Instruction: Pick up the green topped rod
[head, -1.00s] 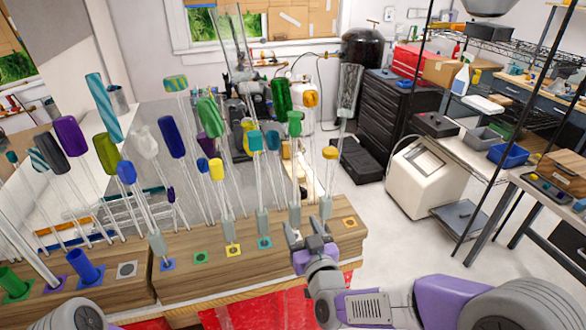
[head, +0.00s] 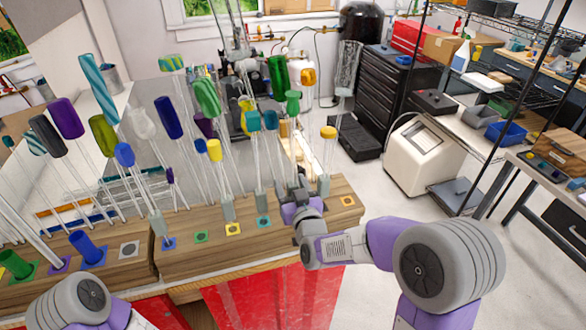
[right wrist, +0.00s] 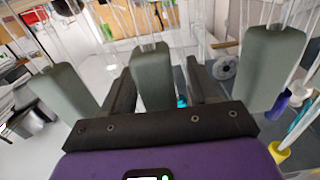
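A rod with a green top (head: 292,103) stands upright among other rods near the front right of the wooden rack in the head view. My right gripper (head: 297,189) is at the foot of this rod and hides its grey sleeve. In the right wrist view my right gripper (right wrist: 163,92) is open, with a grey sleeve (right wrist: 152,75) between its two fingers and gaps on both sides. I cannot tell whether the fingers touch it. Larger green tops (head: 207,97) and dark green ones (head: 278,75) stand farther back. My left gripper is out of view.
A teal-topped rod in a grey sleeve (head: 261,203) stands close on the left, and a yellow-topped rod (head: 328,132) on the right. More rods crowd the left. Floor is open to the right.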

